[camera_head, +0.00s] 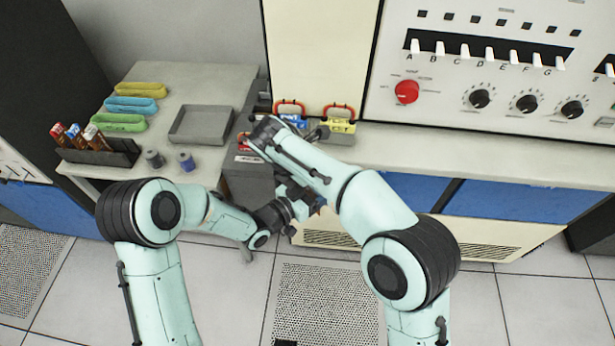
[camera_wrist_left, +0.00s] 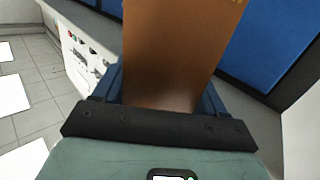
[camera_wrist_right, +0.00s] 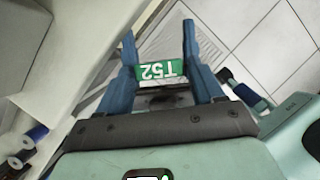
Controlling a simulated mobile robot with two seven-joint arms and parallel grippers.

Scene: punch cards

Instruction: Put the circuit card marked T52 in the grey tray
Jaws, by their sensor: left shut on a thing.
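The card marked T52 (camera_wrist_right: 160,70) shows its green label, upside down, between the fingers of my right gripper (camera_wrist_right: 162,62) in the right wrist view. Those fingers stand apart on either side of the label. In the left wrist view my left gripper (camera_wrist_left: 165,85) is shut on a brown card (camera_wrist_left: 180,50), whose face fills the middle; no label shows there. In the head view both hands are close together in front of the counter, and the arms hide most of the card. The grey tray (camera_head: 204,123) lies empty on the left counter.
Yellow (camera_head: 141,89), blue (camera_head: 131,105) and green (camera_head: 119,123) holders lie left of the tray.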

